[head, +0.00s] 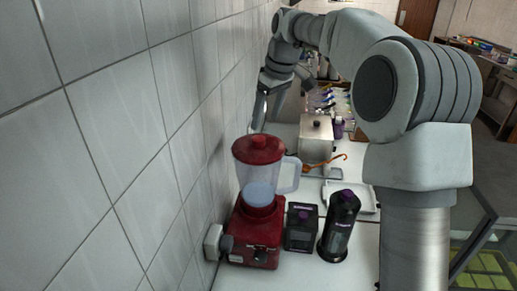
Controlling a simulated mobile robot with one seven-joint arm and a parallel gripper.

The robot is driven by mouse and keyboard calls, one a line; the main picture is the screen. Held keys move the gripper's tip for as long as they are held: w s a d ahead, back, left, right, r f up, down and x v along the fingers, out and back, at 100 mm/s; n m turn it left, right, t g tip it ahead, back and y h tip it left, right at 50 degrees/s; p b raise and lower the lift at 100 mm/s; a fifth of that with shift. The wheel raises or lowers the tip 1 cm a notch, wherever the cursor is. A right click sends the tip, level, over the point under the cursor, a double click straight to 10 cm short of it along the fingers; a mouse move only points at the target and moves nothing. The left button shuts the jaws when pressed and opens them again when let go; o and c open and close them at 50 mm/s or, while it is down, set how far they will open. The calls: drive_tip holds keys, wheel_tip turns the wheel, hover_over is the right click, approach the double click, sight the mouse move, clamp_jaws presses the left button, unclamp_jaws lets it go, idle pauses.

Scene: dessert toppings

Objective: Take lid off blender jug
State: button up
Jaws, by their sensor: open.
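A red blender (255,237) stands on the white counter near the tiled wall. Its clear jug (258,180) sits on the base, with a handle at the right and something pale low inside. My gripper (266,118) is open and points down, above and behind the lid in the picture. It looks empty. The gap between fingers and lid cannot be judged exactly from this one view.
A dark square container (301,228) and a black bottle with a purple cap (340,226) stand right of the blender. The tiled wall (130,130) is close on the left.

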sight(259, 138)
drive_tip(key=shift+p+x, duration=0.55)
drive_tip(key=shift+x, duration=3)
drive_tip(key=shift+a, duration=0.2)
clamp_jaws()
